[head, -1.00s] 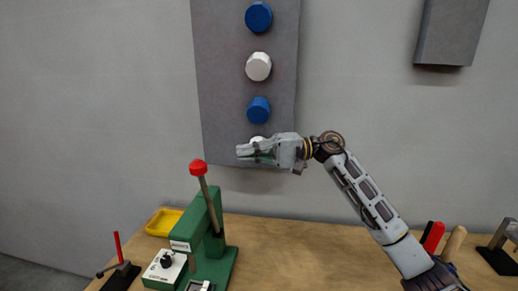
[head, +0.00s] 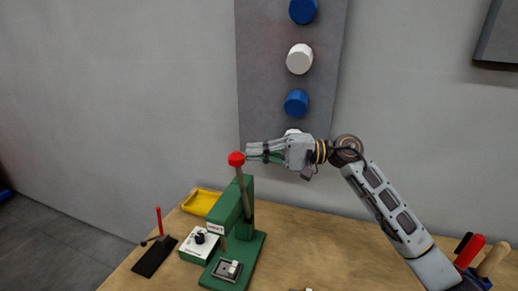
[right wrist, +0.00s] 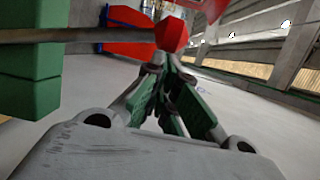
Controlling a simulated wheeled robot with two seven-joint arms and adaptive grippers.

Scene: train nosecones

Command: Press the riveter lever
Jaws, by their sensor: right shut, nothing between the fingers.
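The green riveter (head: 232,215) stands on the wooden bench. Its lever (head: 243,190) points up, tilted slightly left, and ends in a red knob (head: 236,159). My right gripper (head: 250,152) is shut and empty. Its fingertips are right beside the red knob, on its right in the head view; I cannot tell whether they touch. In the right wrist view the red knob (right wrist: 171,34) shows just beyond the closed fingertips (right wrist: 165,62), with the lever shaft (right wrist: 110,36) running left to the green riveter body (right wrist: 30,60). My left gripper is not in view.
A white control box with a black knob (head: 200,237) stands left of the riveter, with a yellow tray (head: 201,203) behind it. A small black stand with a red handle (head: 159,222) is at the bench's left. Red and wooden handles (head: 492,260) lie right. A grey wall panel (head: 262,60) holds blue and white knobs.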

